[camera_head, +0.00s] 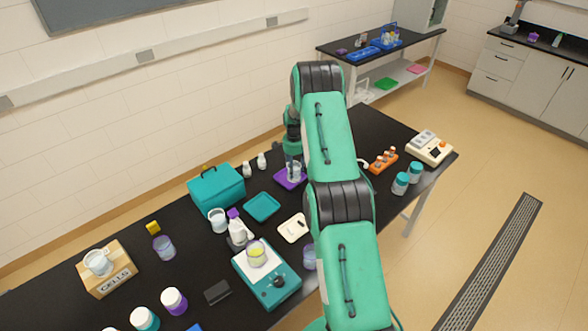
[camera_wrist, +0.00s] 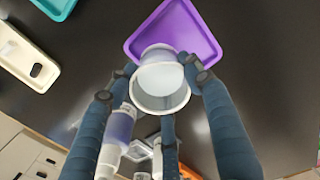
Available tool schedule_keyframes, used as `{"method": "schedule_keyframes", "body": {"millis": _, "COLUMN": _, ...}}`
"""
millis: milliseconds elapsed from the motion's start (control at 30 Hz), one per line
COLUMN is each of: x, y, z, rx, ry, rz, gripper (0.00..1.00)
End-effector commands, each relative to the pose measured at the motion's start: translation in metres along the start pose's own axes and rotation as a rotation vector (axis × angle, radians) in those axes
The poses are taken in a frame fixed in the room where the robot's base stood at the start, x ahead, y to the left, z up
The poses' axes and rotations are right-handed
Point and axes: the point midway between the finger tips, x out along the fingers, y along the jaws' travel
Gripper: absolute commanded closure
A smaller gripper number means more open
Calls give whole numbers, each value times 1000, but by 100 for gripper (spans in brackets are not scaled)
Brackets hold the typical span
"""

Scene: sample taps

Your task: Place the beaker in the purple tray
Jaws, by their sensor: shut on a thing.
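The clear beaker (camera_head: 294,172) is between the fingers of my gripper (camera_head: 292,158), which points down over the black bench. In the wrist view my gripper (camera_wrist: 160,72) is shut on the beaker (camera_wrist: 160,88), with dark fingers around its sides. The purple tray (camera_head: 281,181) lies flat directly below and around the beaker in the head view. In the wrist view the purple tray (camera_wrist: 185,25) is partly covered by the beaker, near its lower edge. I cannot tell whether the beaker touches the tray.
A teal tray (camera_head: 262,207) and a white tray (camera_head: 294,228) lie to the left. A teal box (camera_head: 216,187) and two small white bottles (camera_head: 254,166) stand near the wall side. An orange rack (camera_head: 384,161) stands to the right. My arm hides part of the bench.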

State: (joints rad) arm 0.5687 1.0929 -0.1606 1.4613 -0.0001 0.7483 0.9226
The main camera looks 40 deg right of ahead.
Motion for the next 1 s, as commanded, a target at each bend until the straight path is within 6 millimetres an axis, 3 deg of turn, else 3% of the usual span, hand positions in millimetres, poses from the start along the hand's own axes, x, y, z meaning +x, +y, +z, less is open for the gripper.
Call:
{"method": "schedule_keyframes", "body": {"millis": 767, "x": 11, "y": -1, "z": 0, "rx": 0, "ry": 1, "rz": -1, "gripper": 81}}
{"method": "schedule_keyframes", "body": {"millis": 800, "x": 12, "y": 0, "z": 0, "rx": 0, "ry": 0, "rz": -1, "gripper": 47}}
{"method": "schedule_keyframes", "body": {"millis": 900, "x": 11, "y": 0, "z": 0, "rx": 0, "ry": 0, "rz": -1, "gripper": 31}}
{"method": "schedule_keyframes", "body": {"millis": 1000, "x": 11, "y": 0, "z": 0, "rx": 0, "ry": 0, "rz": 0, "gripper": 31}}
